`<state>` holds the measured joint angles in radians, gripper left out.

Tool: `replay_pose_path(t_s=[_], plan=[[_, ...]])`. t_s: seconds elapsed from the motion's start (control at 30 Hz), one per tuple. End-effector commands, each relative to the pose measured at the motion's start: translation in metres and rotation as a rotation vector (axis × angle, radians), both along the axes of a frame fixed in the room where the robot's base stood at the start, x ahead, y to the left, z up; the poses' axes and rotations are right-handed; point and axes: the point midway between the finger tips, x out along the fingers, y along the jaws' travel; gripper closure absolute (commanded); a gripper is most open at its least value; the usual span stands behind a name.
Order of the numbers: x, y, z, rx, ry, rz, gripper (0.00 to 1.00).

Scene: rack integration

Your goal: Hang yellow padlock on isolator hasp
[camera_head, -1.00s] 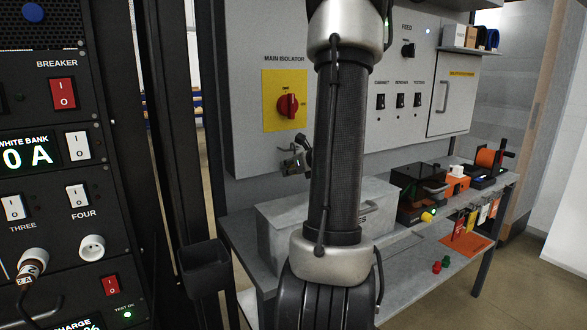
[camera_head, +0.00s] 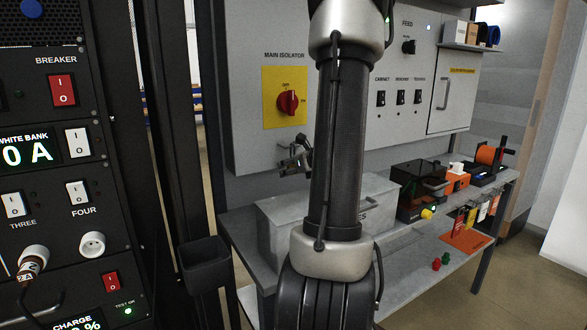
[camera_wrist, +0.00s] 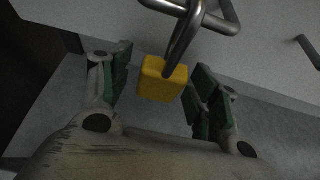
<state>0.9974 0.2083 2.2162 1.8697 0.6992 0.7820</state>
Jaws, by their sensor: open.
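The yellow padlock (camera_wrist: 162,79) is in the wrist view, its body between the two green-padded fingers of my gripper (camera_wrist: 161,82). The fingers stand open, with a gap visible on the padlock's left side; contact on the right is hard to tell. Its metal shackle (camera_wrist: 183,46) rises to the bent metal rod of the hasp (camera_wrist: 222,20) and appears to cross it; the exact linkage is unclear. In the head view my gripper (camera_head: 297,158) is below the red main isolator switch (camera_head: 287,102) on its yellow plate, partly behind my arm. The padlock cannot be made out there.
A grey lidded box (camera_head: 285,228) stands on the bench below my gripper. Black and orange devices (camera_head: 424,190) sit to its right. The grey wall panel (camera_head: 248,140) is close behind my gripper. A black rack (camera_head: 75,225) stands at the left.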

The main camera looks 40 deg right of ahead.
Motion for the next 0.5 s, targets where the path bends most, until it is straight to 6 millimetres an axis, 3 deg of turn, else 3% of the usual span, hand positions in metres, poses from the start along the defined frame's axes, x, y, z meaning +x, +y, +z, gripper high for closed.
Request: replay_pose_path(t_s=[0.5], plan=[[-0.086,0.020,0.045,-0.004,-0.001,-0.003,0.39]])
